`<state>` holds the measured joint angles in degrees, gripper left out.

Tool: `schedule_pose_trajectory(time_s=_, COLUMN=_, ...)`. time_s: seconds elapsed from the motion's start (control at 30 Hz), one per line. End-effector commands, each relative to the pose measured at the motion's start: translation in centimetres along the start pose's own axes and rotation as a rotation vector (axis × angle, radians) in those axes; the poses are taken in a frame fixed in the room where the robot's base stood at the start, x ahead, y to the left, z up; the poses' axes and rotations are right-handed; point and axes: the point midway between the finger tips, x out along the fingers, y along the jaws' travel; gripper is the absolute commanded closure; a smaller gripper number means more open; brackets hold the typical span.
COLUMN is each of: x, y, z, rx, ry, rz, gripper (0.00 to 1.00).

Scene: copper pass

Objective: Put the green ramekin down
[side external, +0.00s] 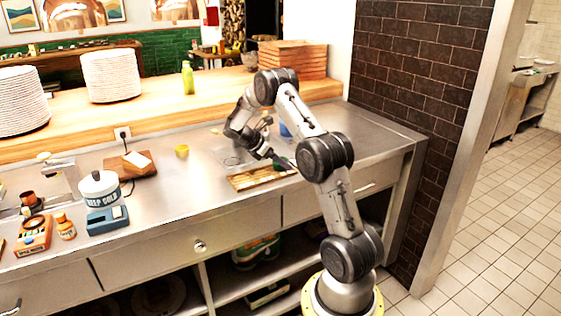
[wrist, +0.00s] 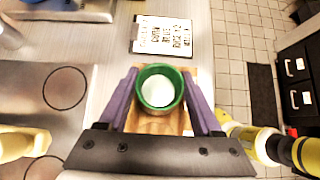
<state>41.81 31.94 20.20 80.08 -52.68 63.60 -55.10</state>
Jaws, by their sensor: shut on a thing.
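The green ramekin (wrist: 145,101) has a green rim and a pale inside. In the wrist view it sits upright between the two purple fingers of my gripper (wrist: 160,78), which is shut on it. A wooden board (wrist: 154,126) shows below and around the ramekin. I cannot tell whether the ramekin touches it. In the side view my gripper (side external: 283,161) is low over the steel counter, at the right end of the wooden board (side external: 250,181). The ramekin is too small there to make out clearly.
A printed card (wrist: 162,35) lies beyond the ramekin. A grey panel with circle outlines (wrist: 45,85) lies to its left. In the side view a small yellow cup (side external: 181,150) and a blue scale (side external: 107,219) stand on the counter (side external: 165,195), with bare steel between them.

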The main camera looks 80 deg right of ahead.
Motion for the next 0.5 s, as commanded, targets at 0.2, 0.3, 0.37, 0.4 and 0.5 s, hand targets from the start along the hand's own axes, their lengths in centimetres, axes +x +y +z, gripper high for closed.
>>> schedule_pose_trajectory(time_s=0.2, x=1.05, y=-0.31, z=-1.09, rx=-0.011, ry=0.013, rz=-0.01, gripper=0.16)
schedule_pose_trajectory(time_s=0.3, x=1.07, y=-0.36, z=-1.09, rx=-0.011, ry=0.013, rz=-0.012, gripper=0.04)
schedule_pose_trajectory(time_s=0.37, x=0.99, y=-0.38, z=-1.0, rx=-0.011, ry=0.014, rz=-0.012, gripper=0.04)
schedule_pose_trajectory(time_s=0.4, x=0.86, y=-0.38, z=-0.86, rx=-0.011, ry=0.014, rz=-0.012, gripper=0.04)
schedule_pose_trajectory(time_s=0.5, x=0.15, y=-0.37, z=-0.16, rx=-0.011, ry=0.014, rz=-0.012, gripper=0.04)
